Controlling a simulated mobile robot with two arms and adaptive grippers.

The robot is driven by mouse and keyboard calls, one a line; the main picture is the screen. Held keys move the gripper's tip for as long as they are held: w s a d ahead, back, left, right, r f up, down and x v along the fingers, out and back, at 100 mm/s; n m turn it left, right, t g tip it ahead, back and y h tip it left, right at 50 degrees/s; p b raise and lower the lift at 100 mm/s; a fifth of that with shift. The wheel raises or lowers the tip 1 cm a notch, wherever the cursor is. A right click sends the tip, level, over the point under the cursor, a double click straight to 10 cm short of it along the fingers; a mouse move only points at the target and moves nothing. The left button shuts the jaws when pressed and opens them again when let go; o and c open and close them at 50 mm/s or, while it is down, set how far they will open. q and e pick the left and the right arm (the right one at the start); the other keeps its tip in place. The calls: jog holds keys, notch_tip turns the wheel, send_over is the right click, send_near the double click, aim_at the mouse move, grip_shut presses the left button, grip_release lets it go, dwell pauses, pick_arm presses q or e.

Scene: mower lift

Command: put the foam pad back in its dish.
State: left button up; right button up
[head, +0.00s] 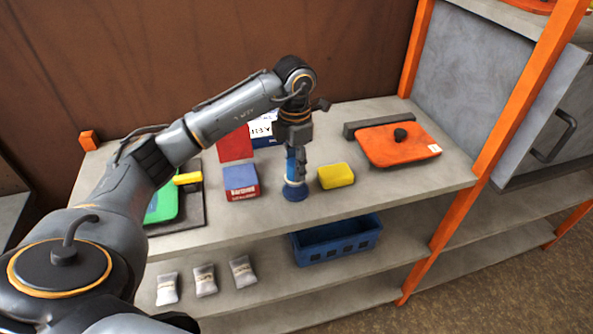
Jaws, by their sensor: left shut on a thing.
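My left gripper (293,142) points down over the middle of the upper shelf. It is shut on a blue upright thing (291,168), which has a wide round blue foot (295,193) with a pale ring at or just above the shelf top. I cannot tell whether the foot touches the shelf. A yellow block (336,176), which looks like foam, lies just right of the foot, apart from it. I cannot tell for sure which thing is the foam pad, and no dish shows clearly. My right gripper is not in view.
On the upper shelf (394,194), a blue and red box (241,182) stands left of the gripper. An orange plate with a black knob (390,151) lies at right. A blue basket (336,241) and several grey packets (204,281) are below. An orange post (488,150) stands at right.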

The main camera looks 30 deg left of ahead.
pick_arm(q)
jog(key=f, duration=0.1)
jog(key=f+p, duration=0.2)
jog(key=shift+w+d, duration=0.1)
jog(key=shift+w, duration=0.15)
jog(key=shift+f, duration=0.3)
jog(key=shift+f+b, duration=0.25)
jog(key=shift+b, duration=0.1)
jog(key=o, duration=1.1)
jog(key=shift+r, duration=0.1)
